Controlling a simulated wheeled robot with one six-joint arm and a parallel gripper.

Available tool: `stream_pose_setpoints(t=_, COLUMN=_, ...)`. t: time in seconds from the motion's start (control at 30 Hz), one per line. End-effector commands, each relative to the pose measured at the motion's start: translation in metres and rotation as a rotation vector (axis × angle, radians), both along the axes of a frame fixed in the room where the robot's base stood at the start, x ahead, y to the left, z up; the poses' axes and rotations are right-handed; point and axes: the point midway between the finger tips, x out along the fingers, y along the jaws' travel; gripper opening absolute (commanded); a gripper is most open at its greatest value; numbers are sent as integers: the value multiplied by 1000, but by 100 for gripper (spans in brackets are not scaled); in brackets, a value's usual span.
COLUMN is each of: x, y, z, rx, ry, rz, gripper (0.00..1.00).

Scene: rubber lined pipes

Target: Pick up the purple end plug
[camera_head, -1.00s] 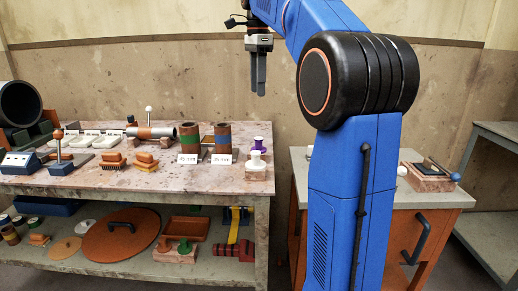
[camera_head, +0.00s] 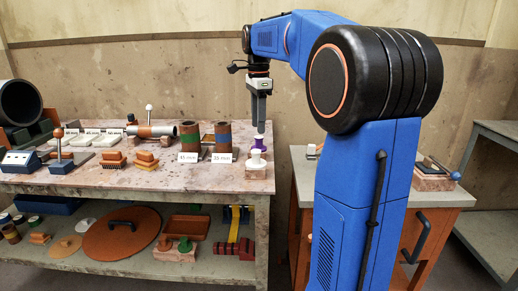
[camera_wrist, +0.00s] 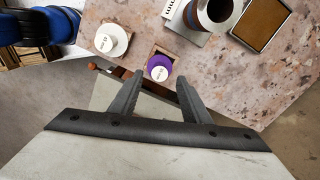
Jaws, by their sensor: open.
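The purple end plug (camera_head: 260,142) stands near the right end of the workbench, behind a white end plug (camera_head: 257,158). My gripper (camera_head: 259,126) is open and points down just above the purple plug. In the wrist view its fingertips (camera_wrist: 160,76) appear on either side of the plug, which shows between and just beyond them. The lower part of the purple plug is hidden behind the white plug in the head view.
The white plug (camera_wrist: 112,41) stands close to the left in the wrist view. Two banded pipes (camera_head: 223,137) with size cards stand left of the plugs. The bench (camera_head: 205,178) edge is near. An orange cabinet (camera_head: 420,225) stands to the right.

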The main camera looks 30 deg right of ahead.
Motion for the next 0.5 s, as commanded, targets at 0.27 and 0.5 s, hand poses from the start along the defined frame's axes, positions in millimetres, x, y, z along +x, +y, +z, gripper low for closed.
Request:
stream_pose_setpoints(t=0.27, x=-1, y=-1, z=-37, rx=1, ry=3, rz=0, gripper=43)
stream_pose_setpoints(t=0.5, x=0, y=-1, z=-47, rx=0, ry=1, rz=0, gripper=43)
